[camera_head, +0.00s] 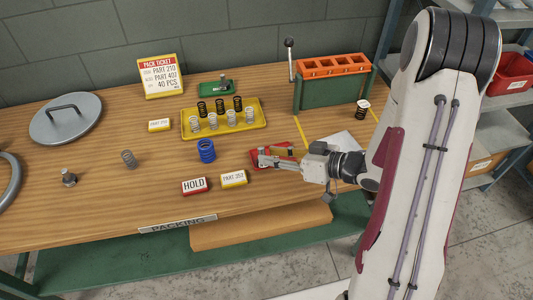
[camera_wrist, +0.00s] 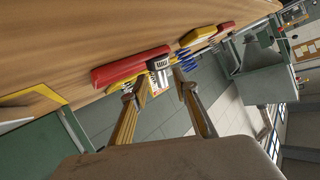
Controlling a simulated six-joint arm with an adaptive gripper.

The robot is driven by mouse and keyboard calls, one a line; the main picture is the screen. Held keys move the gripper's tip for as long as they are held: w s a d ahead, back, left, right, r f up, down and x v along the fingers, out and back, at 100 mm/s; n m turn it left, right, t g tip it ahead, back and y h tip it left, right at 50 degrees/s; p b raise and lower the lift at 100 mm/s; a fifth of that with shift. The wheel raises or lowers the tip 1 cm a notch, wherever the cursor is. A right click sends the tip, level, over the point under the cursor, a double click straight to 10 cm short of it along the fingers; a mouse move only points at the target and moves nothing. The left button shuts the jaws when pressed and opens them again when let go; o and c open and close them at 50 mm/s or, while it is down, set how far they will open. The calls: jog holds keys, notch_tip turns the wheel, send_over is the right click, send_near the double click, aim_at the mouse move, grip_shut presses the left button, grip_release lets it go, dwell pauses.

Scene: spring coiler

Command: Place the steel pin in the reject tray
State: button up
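A small grey metal piece (camera_head: 69,178), which looks like the steel pin, stands on the left part of the table. A shallow red tray (camera_head: 287,149), which looks like the reject tray, lies right of the table's middle; its red side also shows in the wrist view (camera_wrist: 125,68). My gripper (camera_head: 262,157) is low at this tray and covers part of it, so I cannot tell whether they touch.
A blue spring (camera_head: 207,151), a HOLD block (camera_head: 195,186) and a yellow card block (camera_head: 233,179) stand left of my gripper. A yellow tray (camera_head: 256,123) of springs lies behind. A loose grey spring (camera_head: 129,159) and round lid (camera_head: 66,119) are left. Table around the pin is clear.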

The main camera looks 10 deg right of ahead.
jog(key=shift+v, duration=2.05)
jog(key=shift+d, duration=0.1)
jog(key=shift+w, duration=0.1)
